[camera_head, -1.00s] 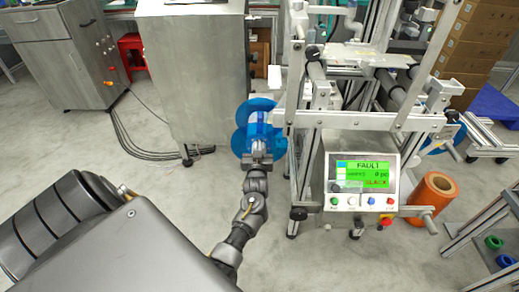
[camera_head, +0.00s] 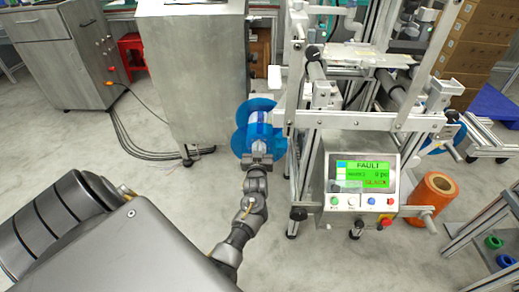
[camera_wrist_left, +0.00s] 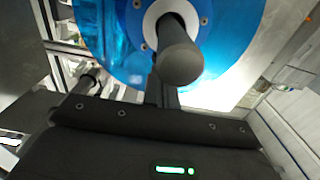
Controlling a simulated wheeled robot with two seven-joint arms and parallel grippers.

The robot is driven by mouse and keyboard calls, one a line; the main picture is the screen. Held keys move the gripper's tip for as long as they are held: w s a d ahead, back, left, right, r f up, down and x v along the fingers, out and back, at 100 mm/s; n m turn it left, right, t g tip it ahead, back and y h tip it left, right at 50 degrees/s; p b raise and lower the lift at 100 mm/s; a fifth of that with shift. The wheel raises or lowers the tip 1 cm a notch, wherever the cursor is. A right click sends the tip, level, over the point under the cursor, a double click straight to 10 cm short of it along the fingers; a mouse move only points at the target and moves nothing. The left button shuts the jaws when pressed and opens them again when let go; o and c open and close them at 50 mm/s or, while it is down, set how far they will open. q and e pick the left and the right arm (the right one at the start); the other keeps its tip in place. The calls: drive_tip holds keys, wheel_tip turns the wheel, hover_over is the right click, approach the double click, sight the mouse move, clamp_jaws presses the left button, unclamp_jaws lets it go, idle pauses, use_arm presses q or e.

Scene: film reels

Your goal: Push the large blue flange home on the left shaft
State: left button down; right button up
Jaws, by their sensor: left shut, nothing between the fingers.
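The large blue flange (camera_head: 242,141) is at the left side of the machine, with a second blue disc just behind it and a pale core between them. In the left wrist view the flange (camera_wrist_left: 235,45) is a glossy blue disc with a white hub, around the dark shaft (camera_wrist_left: 181,58), whose rounded end sticks out toward the camera. My left gripper (camera_head: 259,160) is shut and empty, close in front of the flange's lower part. In the left wrist view the shut fingers (camera_wrist_left: 163,92) point at the flange below the shaft end; I cannot tell whether they touch it. My right gripper is not in view.
The machine frame and its control box (camera_head: 361,186), with a green FAULT screen, stand right of the gripper. A grey metal cabinet (camera_head: 195,75) stands behind to the left. An orange roll (camera_head: 437,193) stands at the right.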

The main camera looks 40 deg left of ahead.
use_arm(q)
drive_tip(key=shift+w+a, duration=0.35)
drive_tip(key=shift+w, duration=0.1)
idle(0.5)
drive_tip(key=shift+s+d+r+p, duration=0.1)
drive_tip(key=shift+s+d+p, duration=0.25)
drive_tip(key=shift+s, duration=0.1)
drive_tip(key=shift+p+v, duration=0.5)
drive_tip(key=shift+v, duration=0.3)
drive_tip(key=shift+p+v, duration=0.9)
drive_tip(key=shift+v, duration=0.8)
